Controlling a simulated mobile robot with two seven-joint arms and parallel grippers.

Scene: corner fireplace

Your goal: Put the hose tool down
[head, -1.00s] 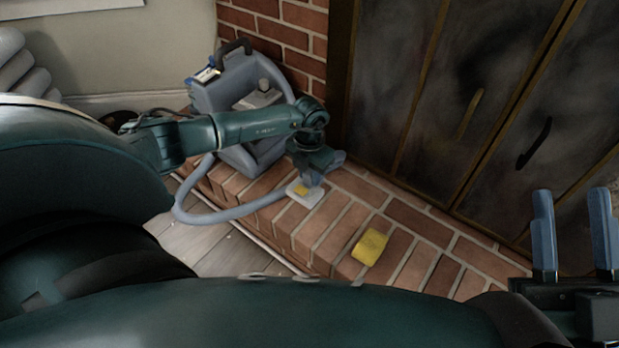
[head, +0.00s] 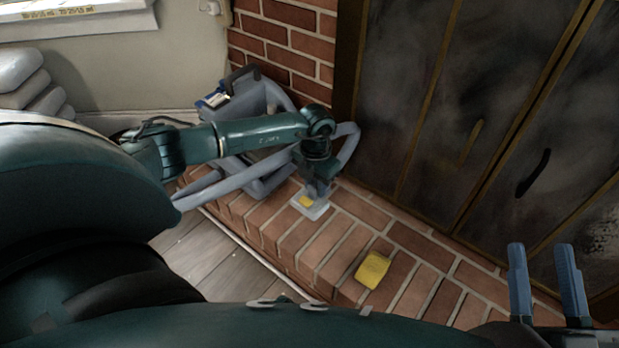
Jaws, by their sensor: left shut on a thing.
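My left gripper (head: 317,192) points down over the brick hearth, shut on the hose tool. The tool is mostly hidden by the fingers and wrist. The grey-blue hose (head: 349,143) loops up beside my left wrist and comes down to the gripper. Right below the fingertips is a small whitish plate (head: 318,212) with a yellow patch; I cannot tell if it is part of the tool or a separate thing on the bricks. My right gripper (head: 547,285) is open and empty at the lower right.
The grey-blue cleaning machine (head: 270,185) stands on the hearth behind my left forearm. A yellow sponge-like block (head: 373,269) lies on the bricks (head: 325,262) nearer me. Dark fireplace doors (head: 440,120) rise behind the hearth. Bare brick lies around the block.

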